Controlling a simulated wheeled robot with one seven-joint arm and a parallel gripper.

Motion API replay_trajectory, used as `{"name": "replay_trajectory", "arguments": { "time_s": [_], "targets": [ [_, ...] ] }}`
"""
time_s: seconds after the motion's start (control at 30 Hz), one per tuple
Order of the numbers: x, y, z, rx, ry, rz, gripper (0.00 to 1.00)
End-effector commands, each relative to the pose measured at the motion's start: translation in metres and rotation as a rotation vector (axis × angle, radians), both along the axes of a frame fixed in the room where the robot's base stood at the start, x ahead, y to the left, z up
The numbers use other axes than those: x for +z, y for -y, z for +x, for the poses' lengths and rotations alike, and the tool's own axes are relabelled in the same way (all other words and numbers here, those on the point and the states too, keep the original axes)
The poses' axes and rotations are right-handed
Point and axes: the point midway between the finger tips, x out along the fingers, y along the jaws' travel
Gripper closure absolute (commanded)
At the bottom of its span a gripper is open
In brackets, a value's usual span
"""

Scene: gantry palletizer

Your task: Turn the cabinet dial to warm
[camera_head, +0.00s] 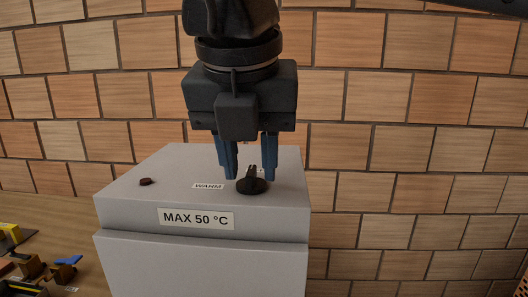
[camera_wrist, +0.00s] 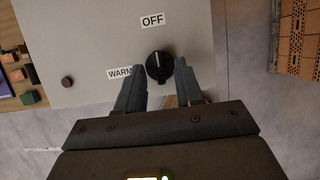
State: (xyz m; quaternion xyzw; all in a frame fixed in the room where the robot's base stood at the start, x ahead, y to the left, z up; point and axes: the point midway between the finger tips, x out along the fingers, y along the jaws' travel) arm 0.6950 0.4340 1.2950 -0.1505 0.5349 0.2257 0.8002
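The cabinet (camera_head: 150,215) is a light grey box with a sign reading MAX 50 °C on its front. On its top is a black round dial (camera_head: 252,186) with a raised grip bar; the dial also shows in the wrist view (camera_wrist: 159,67). A WARM label (camera_head: 208,186) lies left of the dial. An OFF label (camera_wrist: 153,20) lies beyond it in the wrist view, and the dial's white mark points toward OFF.
A small dark reddish-brown button (camera_head: 146,182) sits on the cabinet top at the left. A wooden table (camera_head: 50,220) with several small coloured pieces stands lower left. A brick wall (camera_head: 400,150) rises behind the cabinet.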

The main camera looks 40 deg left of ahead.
Motion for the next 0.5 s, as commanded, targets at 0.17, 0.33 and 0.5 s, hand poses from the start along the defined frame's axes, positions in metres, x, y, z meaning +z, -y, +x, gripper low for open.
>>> {"name": "replay_trajectory", "arguments": {
  "time_s": [0.17, 0.33, 0.5],
  "targets": [
    [-0.0044, -0.0009, 0.0013, 0.001, 0.0, 0.0, 0.64],
    [-0.0045, -0.0009, 0.0012, 0.001, 0.0, 0.0, 0.65],
    [-0.0042, -0.0009, 0.0013, 0.001, 0.0, 0.0, 0.81]
  ]
}}
